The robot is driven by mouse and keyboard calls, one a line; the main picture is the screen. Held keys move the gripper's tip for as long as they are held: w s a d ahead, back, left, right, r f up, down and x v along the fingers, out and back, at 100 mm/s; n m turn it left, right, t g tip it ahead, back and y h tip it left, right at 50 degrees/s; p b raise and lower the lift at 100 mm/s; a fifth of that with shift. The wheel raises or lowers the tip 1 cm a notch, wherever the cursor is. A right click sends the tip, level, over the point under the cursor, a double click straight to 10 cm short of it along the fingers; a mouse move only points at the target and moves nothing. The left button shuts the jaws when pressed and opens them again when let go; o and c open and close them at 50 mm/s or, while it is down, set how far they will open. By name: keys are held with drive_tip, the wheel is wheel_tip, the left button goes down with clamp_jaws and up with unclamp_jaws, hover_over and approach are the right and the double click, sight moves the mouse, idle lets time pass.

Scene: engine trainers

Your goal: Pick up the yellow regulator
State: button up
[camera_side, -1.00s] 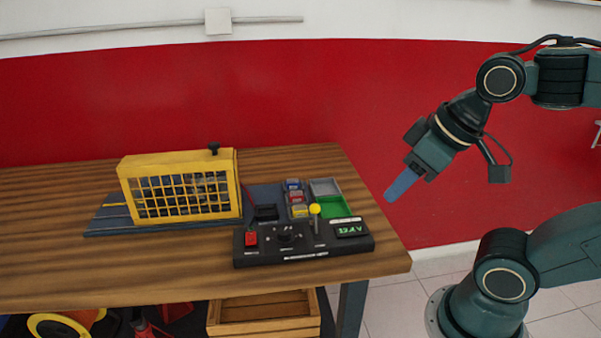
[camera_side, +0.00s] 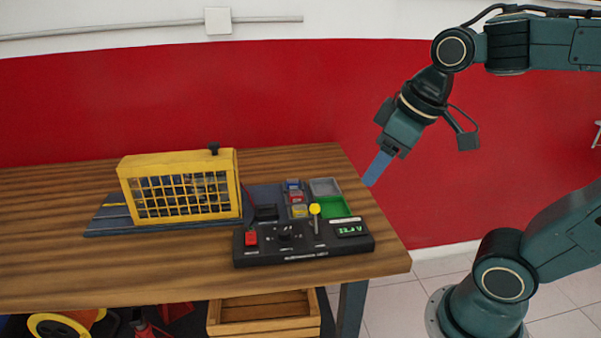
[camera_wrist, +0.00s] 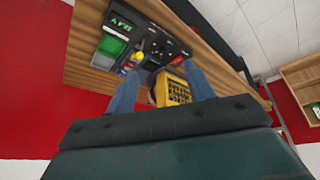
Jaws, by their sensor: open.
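The yellow regulator seems to be the small yellow block (camera_side: 300,211) in the side view, nearest the front in a row with a red block (camera_side: 297,197) and a blue block (camera_side: 292,184). My gripper (camera_side: 373,172) is open and empty, above and to the right of the blocks, beyond the table's right edge and clear of everything. In the wrist view its two blue fingers (camera_wrist: 165,72) are spread apart.
A black control panel (camera_side: 270,255) with a yellow-knobbed lever (camera_side: 315,209) stands in front of the blocks. A green tray (camera_side: 334,206) and a grey tray (camera_side: 324,187) lie right of them. A yellow cage (camera_side: 180,160) stands left on the wooden table (camera_side: 60,260).

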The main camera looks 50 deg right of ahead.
drive_tip(key=w+d+n+g, duration=0.1)
drive_tip(key=w+d+n, duration=0.1)
drive_tip(key=w, duration=0.5)
drive_tip(key=n+g, duration=0.4)
drive_tip(key=n, duration=0.2)
hover_over(298, 207)
wheel_tip(298, 207, down, 11)
drive_tip(key=shift+f, duration=0.2)
drive_tip(key=shift+f, duration=0.1)
drive_tip(key=shift+f, duration=4.15)
drive_tip(key=shift+f, duration=2.6)
